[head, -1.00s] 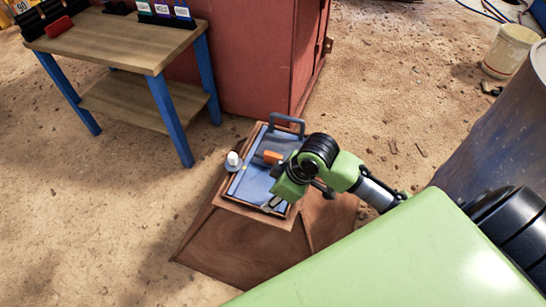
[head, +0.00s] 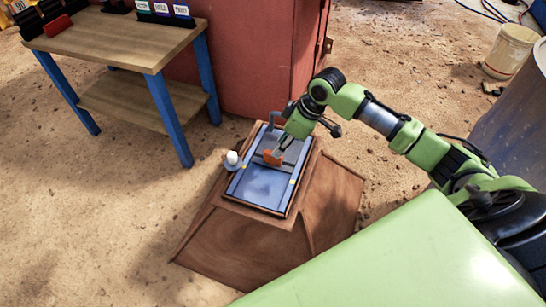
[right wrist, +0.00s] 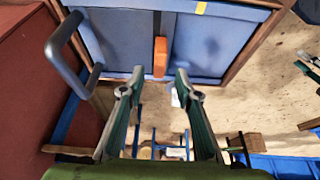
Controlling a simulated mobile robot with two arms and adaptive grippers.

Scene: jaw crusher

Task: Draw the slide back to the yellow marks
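The slide (head: 264,184) is a flat blue plate in a wood-brown frame on top of a brown hopper-like box. An orange block (head: 272,157) stands on it near its far part and also shows in the right wrist view (right wrist: 160,57). A yellow mark (head: 292,182) shows at the right edge, and one shows in the wrist view (right wrist: 201,8). My right gripper (head: 279,150) is over the orange block; in the wrist view its fingers (right wrist: 155,78) are spread, with the block between and beyond them. Contact cannot be told. My left gripper is out of view.
A blue bar handle (right wrist: 66,42) rises at the frame's far end. A white knob (head: 232,157) sits at the left edge. A red cabinet (head: 262,60) stands close behind, and a wooden table (head: 118,42) with blue legs stands at left.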

